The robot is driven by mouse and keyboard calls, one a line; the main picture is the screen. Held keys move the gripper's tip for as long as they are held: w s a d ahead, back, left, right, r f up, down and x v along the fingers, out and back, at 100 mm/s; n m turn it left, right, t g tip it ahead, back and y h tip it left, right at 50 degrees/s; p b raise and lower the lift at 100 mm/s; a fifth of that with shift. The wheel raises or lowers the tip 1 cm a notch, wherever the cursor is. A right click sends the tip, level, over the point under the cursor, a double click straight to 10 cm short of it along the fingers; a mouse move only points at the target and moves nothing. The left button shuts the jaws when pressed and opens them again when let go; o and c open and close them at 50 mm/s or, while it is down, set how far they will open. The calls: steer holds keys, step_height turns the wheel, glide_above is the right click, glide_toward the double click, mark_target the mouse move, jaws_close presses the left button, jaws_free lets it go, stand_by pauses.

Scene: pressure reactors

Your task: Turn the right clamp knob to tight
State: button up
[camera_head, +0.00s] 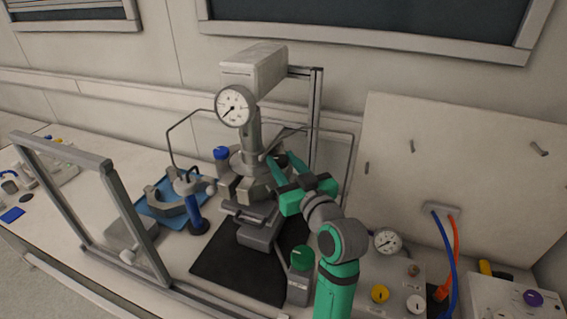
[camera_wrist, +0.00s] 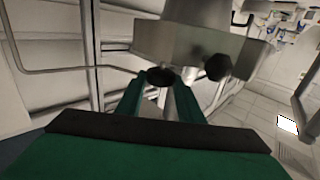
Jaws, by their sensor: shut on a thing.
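The pressure reactor (camera_head: 244,182) stands on a black mat (camera_head: 217,267) in the middle of the bench, with a metal clamp around its head. My gripper (camera_head: 275,162) reaches from the right to the right side of the clamp. In the wrist view my gripper's two green fingers (camera_wrist: 160,92) are shut on a dark round knob (camera_wrist: 159,76), taken as the right clamp knob. It sits just below the metal clamp block (camera_wrist: 185,45). A second dark knob (camera_wrist: 218,67) is on the same block, to the right and untouched. The fingers partly hide the gripped knob.
A pressure gauge (camera_head: 236,106) and grey motor head (camera_head: 254,68) rise above the reactor. A blue tray (camera_head: 160,207) with a grey ring part lies to the left. A grey frame (camera_head: 85,163) stands front left. A control box (camera_head: 388,290) and white panel (camera_head: 455,165) are right.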

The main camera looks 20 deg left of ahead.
steer(key=shift+s+a, duration=0.1)
steer(key=shift+s+a+m+t+h, duration=0.1)
steer(key=shift+a+m+t+h, duration=0.05)
steer(key=shift+m+t+h, duration=0.85)
steer(key=shift+s+a+m+t+h, duration=0.15)
steer(key=shift+m+t+h, duration=0.55)
steer(key=shift+h, duration=0.6)
steer(key=shift+a+m+t+h, duration=0.1)
steer(key=shift+m+t+h, duration=0.2)
steer(key=shift+m+h, duration=0.75)
steer(key=shift+h, duration=0.55)
steer(key=o, duration=1.1)
steer(key=shift+c, duration=0.2)
